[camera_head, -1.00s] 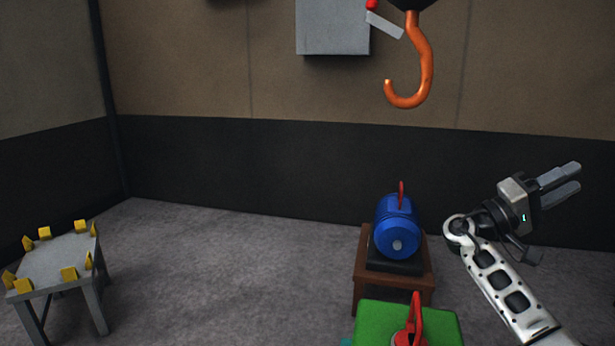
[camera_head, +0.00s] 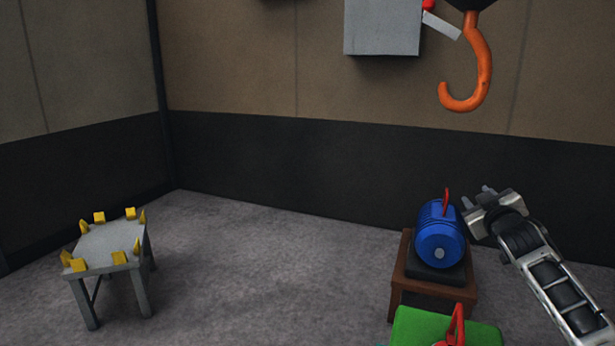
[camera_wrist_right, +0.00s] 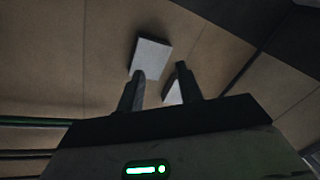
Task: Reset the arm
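My right gripper (camera_head: 478,196) is at the right of the head view, beside the blue motor-like casting and its red handle, with its fingers pointing up and away. In the right wrist view its two fingers (camera_wrist_right: 160,92) stand apart with nothing between them but the far wall and a grey box. The gripper is open and empty. My left gripper is in neither view.
The blue casting (camera_head: 439,236) sits on a brown stand (camera_head: 400,285). A green block (camera_head: 415,325) with a red handle (camera_head: 456,326) is in front. An orange hook (camera_head: 480,75) hangs above. A grey table (camera_head: 108,245) with yellow blocks stands left. The middle floor is clear.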

